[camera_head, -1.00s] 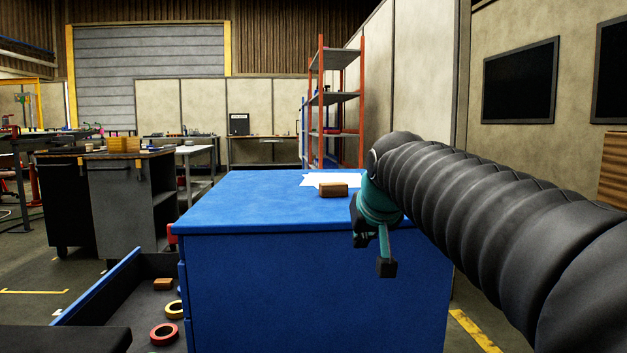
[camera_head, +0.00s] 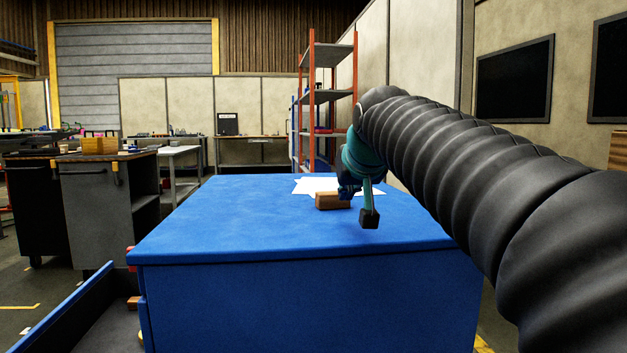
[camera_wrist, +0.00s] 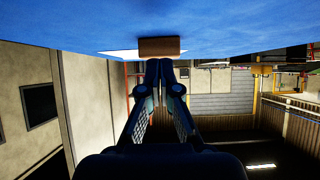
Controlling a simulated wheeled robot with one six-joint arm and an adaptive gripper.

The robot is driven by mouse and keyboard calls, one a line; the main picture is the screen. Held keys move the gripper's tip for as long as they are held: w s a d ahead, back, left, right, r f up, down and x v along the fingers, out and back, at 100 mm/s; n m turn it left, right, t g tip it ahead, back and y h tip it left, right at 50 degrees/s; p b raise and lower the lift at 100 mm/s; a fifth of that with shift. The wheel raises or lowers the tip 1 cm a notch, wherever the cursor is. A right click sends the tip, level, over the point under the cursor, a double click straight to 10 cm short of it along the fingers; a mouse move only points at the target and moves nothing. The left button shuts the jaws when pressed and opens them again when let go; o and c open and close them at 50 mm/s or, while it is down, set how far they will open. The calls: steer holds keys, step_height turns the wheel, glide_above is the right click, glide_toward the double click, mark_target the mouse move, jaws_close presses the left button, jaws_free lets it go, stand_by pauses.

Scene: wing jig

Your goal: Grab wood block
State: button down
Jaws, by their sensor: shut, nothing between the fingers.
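A brown wood block (camera_head: 331,201) lies on top of the blue cabinet (camera_head: 215,222), at the near edge of some white paper (camera_head: 311,185). My gripper (camera_head: 368,217) is just to the right of the block in the head view, partly hidden by the arm. In the wrist view the picture is upside down; the wood block (camera_wrist: 160,47) lies just beyond the fingertips of my gripper (camera_wrist: 158,63). The fingers are together, with nothing between them. I cannot tell whether they touch the block.
An open blue drawer (camera_head: 70,318) juts out at the lower left with another small wood block (camera_head: 133,302) in it. A dark workbench (camera_head: 95,200) stands at the left, red shelving (camera_head: 327,100) behind. The cabinet top left of the block is clear.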

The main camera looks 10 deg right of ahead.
mark_target(333, 193)
steer(key=shift+w, duration=0.7)
steer(key=w, duration=0.7)
steer(key=w+f, duration=0.1)
steer(key=w, duration=0.3)
steer(key=shift+w, duration=0.1)
steer(key=shift+f, duration=0.35)
steer(key=shift+f, duration=0.1)
